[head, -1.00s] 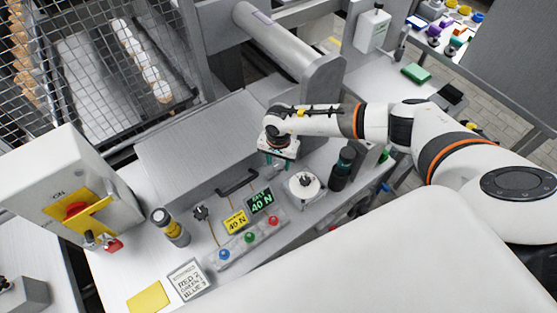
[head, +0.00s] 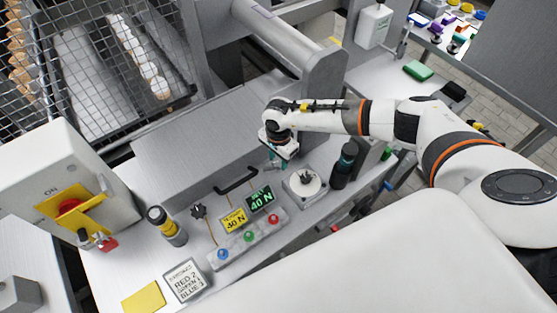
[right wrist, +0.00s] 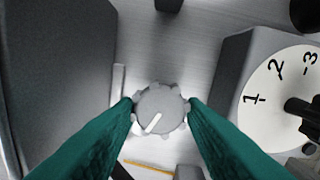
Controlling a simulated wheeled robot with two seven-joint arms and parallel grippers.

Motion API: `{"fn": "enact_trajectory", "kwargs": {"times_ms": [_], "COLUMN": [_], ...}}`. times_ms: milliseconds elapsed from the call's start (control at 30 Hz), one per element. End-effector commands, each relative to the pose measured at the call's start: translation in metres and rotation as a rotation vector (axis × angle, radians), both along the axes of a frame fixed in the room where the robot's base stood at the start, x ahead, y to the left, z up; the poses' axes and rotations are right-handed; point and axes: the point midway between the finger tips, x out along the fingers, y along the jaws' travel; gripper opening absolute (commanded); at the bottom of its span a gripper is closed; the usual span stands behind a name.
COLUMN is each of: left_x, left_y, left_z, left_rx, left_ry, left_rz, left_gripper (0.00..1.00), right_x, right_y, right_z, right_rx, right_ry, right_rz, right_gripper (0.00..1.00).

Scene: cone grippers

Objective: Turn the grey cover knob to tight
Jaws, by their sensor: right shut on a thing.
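The grey cover knob (right wrist: 163,108) is a small lobed knob in the middle of the right wrist view, with a white pointer line slanting to the lower left. My right gripper (right wrist: 161,104) is shut on it, with one teal finger against each side. In the head view my right gripper (head: 276,160) points down beside the grey housing, behind the white dial, and hides the knob. No label for tight is readable near the knob. My left gripper is not in view.
A numbered white dial (head: 303,186) with a dark knob stands close to my right gripper. A dark bottle (head: 344,166), two displays reading 40 N (head: 261,199) and 30 N (head: 234,219), and a strip of coloured buttons (head: 247,238) are nearby.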

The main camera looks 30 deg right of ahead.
Motion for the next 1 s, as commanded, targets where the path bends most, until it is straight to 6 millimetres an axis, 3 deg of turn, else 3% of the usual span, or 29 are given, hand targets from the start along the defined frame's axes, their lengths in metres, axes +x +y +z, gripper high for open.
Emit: {"fn": "enact_trajectory", "kwargs": {"times_ms": [1000], "left_x": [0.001], "left_y": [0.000], "left_z": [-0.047], "left_rx": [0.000], "left_ry": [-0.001], "left_rz": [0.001], "left_gripper": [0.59], "right_x": [0.002], "right_y": [-0.001], "right_z": [-0.001], "right_rx": [0.000], "right_ry": [-0.002], "right_rz": [-0.936], "right_gripper": [0.15]}}
